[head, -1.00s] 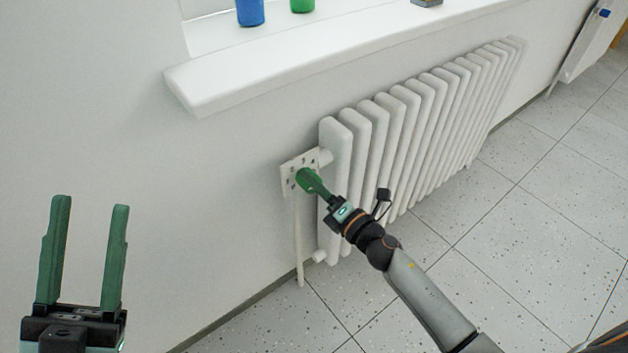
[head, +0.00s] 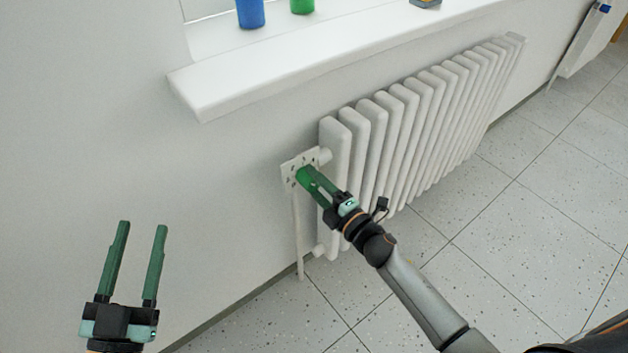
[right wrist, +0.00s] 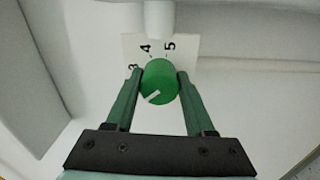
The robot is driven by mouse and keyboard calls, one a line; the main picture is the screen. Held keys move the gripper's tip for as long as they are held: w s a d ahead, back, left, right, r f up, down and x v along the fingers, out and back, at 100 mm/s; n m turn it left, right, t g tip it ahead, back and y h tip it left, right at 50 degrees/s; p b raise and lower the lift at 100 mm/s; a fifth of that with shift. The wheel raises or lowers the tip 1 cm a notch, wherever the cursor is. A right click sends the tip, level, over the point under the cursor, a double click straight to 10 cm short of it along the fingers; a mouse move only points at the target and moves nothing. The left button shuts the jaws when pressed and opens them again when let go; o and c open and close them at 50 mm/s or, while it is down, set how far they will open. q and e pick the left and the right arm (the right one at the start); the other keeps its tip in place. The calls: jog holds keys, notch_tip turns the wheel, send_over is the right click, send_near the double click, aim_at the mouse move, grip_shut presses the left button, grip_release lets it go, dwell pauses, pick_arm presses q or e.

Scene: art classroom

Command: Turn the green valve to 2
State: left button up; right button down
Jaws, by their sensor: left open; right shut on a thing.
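The green valve (right wrist: 160,78) is a round knob with a white pointer mark in the right wrist view. The mark points to the lower left, below the printed 3. Its white dial plate (right wrist: 192,45) shows 3, 4 and 5; other numbers there are hidden by the knob and fingers. My right gripper (right wrist: 163,75) is shut on the valve, one finger on each side. In the head view the valve (head: 302,174) is partly hidden by the right fingers. My left gripper (head: 142,225) is open and empty in front of the wall at lower left.
A white radiator (head: 424,110) stands right of the valve along the wall. A white windowsill (head: 300,60) juts out above, with a blue cup (head: 250,14) and a green cup (head: 302,5). The tiled floor (head: 500,230) at right is clear.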

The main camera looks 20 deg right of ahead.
dwell(0.3)
jog(key=shift+c, duration=1.3)
grip_release()
jog(key=shift+s, duration=0.1)
jog(key=shift+s+d, duration=0.15)
jog(key=shift+s, duration=0.15)
pick_arm(q)
notch_tip(320, 180, down, 8)
jog(key=n+g+y+p, duration=0.1)
jog(key=g+y, duration=0.1)
jog(key=g, duration=0.1)
jog(key=shift+w+a+n, duration=0.2)
jog(key=shift+n, duration=0.2)
pick_arm(e)
jog(key=v, duration=1.1)
jog(key=shift+s, duration=0.35)
jog(key=shift+d, duration=0.1)
